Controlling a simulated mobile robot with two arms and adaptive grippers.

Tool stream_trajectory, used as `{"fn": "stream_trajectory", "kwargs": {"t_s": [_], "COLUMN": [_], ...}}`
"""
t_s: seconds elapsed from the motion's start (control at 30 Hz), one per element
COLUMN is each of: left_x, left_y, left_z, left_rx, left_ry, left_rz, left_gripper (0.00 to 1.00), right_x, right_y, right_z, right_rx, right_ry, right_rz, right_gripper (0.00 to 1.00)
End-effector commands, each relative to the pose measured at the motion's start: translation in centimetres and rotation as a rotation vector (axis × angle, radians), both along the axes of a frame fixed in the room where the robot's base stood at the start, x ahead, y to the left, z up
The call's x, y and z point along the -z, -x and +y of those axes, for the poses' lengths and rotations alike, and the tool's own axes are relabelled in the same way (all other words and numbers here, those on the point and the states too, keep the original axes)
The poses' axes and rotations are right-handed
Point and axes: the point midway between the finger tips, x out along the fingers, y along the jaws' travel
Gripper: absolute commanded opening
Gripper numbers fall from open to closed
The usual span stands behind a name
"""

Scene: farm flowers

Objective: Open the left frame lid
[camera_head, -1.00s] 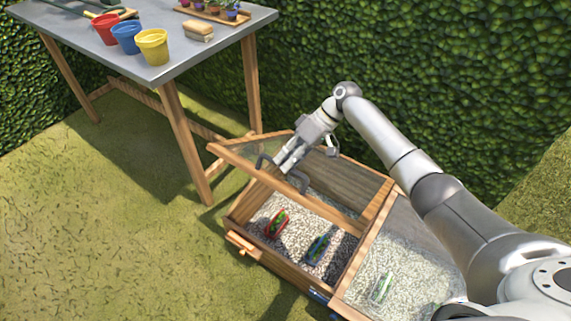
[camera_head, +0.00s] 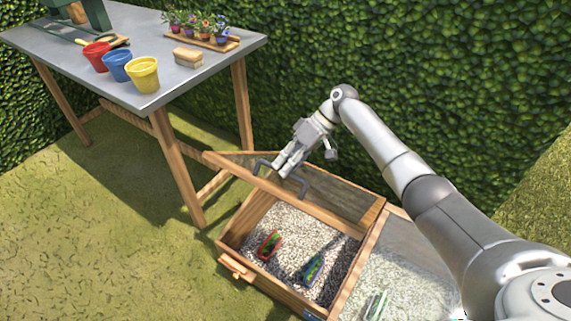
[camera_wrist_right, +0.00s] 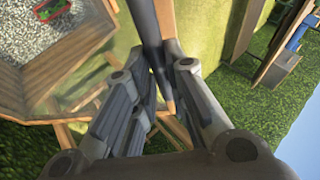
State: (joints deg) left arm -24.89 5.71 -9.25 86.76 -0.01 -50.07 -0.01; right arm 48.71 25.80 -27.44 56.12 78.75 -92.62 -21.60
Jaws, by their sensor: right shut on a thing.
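The left frame lid (camera_head: 328,214), a wood-edged glass panel, is raised and tilted up above the left frame box (camera_head: 262,283), leaving the gravel inside exposed. A dark grey handle (camera_head: 304,189) is on the lid's wooden rail; it also shows as a dark bar in the wrist view (camera_wrist_right: 146,30). My right gripper (camera_head: 284,171) is shut on this handle. Its fingers fill the lower middle of the wrist view (camera_wrist_right: 158,105) and partly hide the handle. My left gripper is not in view.
Red (camera_head: 269,244) and blue (camera_head: 313,268) items lie on the gravel. The closed glass right frame (camera_head: 405,265) adjoins at right. A grey table (camera_head: 190,75) with pots and flowers stands behind left. A hedge (camera_head: 440,80) is behind. Grass at left is free.

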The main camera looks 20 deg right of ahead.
Motion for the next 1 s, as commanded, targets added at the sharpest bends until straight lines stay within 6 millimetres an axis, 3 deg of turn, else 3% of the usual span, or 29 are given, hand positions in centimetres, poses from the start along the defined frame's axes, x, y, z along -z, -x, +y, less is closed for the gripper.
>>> {"fn": "stream_trajectory", "kwargs": {"t_s": [0.13, 0.17, 0.33, 0.67, 1.0], "left_x": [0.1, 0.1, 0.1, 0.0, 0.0], "left_y": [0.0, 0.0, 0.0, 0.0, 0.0], "left_z": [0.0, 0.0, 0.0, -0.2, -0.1], "left_rx": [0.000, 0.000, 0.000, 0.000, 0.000], "left_ry": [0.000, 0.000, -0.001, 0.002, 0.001], "left_rz": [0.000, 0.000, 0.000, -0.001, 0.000], "left_gripper": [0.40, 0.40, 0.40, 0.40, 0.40], "right_x": [0.5, 0.5, 0.5, 0.0, -4.4], "right_y": [-0.1, -0.1, 0.0, -0.1, -0.3], "right_z": [-0.6, -0.6, -0.5, -0.5, -4.5], "right_rx": [0.011, 0.012, 0.009, 0.005, 0.009], "right_ry": [0.014, 0.014, 0.013, 0.008, 0.010], "right_rz": [-0.001, 0.000, 0.001, 0.000, -0.001], "right_gripper": [0.00, 0.15, 0.35, 0.35, 0.35]}}
